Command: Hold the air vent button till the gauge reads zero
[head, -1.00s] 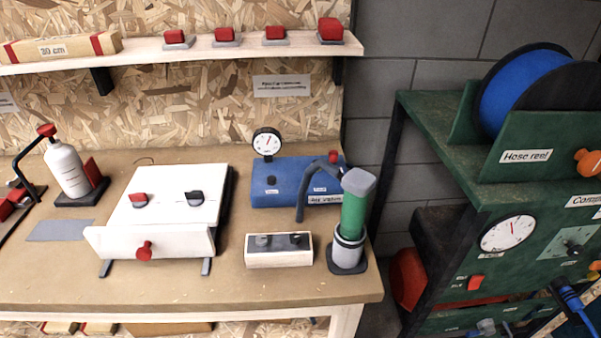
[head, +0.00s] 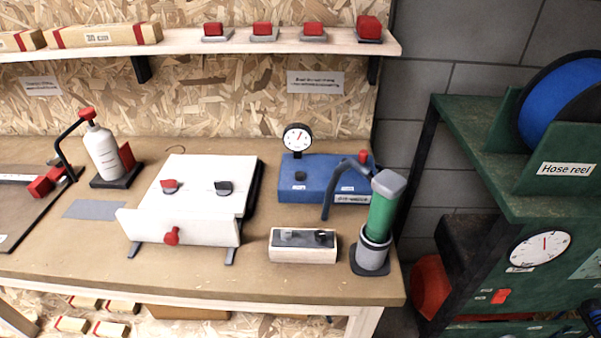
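A blue box (head: 312,190) stands toward the back of the workbench. A round white gauge (head: 297,137) rises from its back left; its needle points roughly up, not clearly readable. A dark round button (head: 300,176) is on the box's top left, and a red knob (head: 363,156) is at its back right. The small labels on the box are too blurred to read surely, so I cannot tell which part is the air vent button. A bent dark handle (head: 336,187) crosses the box's right part from a green and grey cylinder (head: 381,218). Neither gripper is in view.
A white tilted board unit (head: 190,195) stands left of the box, and a small switch block (head: 303,245) in front. A white bottle (head: 102,152) is at left. A green rack (head: 480,150) with hose reel and a larger gauge (head: 540,250) stands right. The bench's front strip is clear.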

